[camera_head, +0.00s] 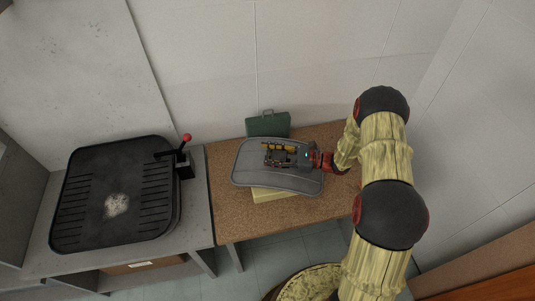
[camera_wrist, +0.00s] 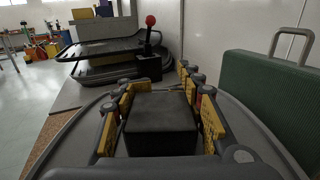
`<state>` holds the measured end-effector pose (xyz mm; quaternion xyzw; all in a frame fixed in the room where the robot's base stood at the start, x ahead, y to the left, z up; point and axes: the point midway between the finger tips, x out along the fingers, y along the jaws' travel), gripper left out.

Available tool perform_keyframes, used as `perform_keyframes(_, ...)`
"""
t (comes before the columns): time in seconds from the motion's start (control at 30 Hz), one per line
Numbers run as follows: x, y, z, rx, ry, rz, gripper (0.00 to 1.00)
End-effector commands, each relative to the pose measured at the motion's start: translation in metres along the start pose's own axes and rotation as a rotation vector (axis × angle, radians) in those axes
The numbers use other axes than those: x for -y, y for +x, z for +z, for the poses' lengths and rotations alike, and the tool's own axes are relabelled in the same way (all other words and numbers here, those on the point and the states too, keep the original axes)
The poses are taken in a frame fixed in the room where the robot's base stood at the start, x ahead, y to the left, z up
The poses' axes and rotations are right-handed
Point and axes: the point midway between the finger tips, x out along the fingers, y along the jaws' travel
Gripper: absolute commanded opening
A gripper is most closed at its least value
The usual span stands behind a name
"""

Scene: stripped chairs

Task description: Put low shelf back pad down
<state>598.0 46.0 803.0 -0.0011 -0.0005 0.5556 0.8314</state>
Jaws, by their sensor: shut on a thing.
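The back pad is a grey, rounded panel (camera_head: 248,171) over the brown tabletop in the head view. It fills the lower part of the wrist view (camera_wrist: 262,147), with a dark raised block (camera_wrist: 160,125) at its middle. My gripper (camera_head: 279,154) is above the pad, and its yellow-padded fingers (camera_wrist: 160,118) are closed against both sides of the block. A pale yellow block (camera_head: 268,194) shows from under the pad's front edge. I cannot tell whether the pad rests on it or hangs just above it.
A green case (camera_head: 268,124) with a handle stands behind the pad, by the wall. Left is a grey bench (camera_head: 195,222) bearing a black slotted panel (camera_head: 80,199) and a red-knobbed lever (camera_head: 186,138). The brown tabletop (camera_head: 235,226) is bare in front.

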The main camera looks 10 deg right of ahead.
Motion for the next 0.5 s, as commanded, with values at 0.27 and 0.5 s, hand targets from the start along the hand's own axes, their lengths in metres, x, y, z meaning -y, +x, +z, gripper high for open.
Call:
perform_keyframes(0.27,-0.0001,0.0,-0.0047,0.0,0.0,0.0,0.41)
perform_keyframes(0.5,-0.0001,0.0,-0.0047,0.0,0.0,0.0,0.55)
